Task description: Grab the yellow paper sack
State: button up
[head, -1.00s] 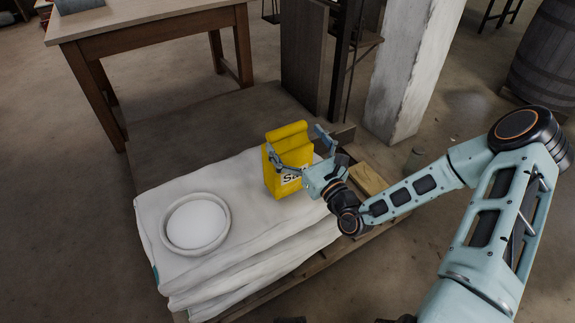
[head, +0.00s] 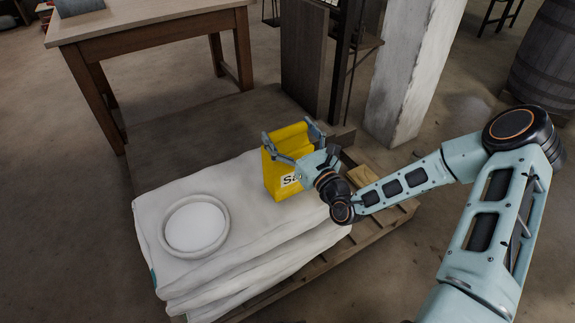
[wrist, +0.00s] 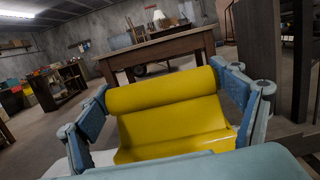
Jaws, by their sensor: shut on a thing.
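The yellow paper sack (head: 281,179) stands upright on the pile of white sacks (head: 250,221), near its right back part. Dark lettering on a white label shows on its front, partly covered by my gripper. My gripper (head: 294,147) is shut on the yellow sack near its rolled top, with one finger on each side. In the wrist view the yellow sack (wrist: 170,109) fills the space between the blue-grey fingers. Its lower part is hidden there by my gripper. I cannot tell whether its base is lifted off the white sacks.
A round white dish (head: 166,236) with white contents lies on the white sacks, left of the yellow sack. The sacks rest on a wooden pallet (head: 386,226). A wooden table (head: 150,22) stands behind, and a pale pillar (head: 408,75) stands at the back right.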

jog(key=c, duration=0.5)
jog(key=shift+r, duration=0.3)
jog(key=shift+r, duration=0.1)
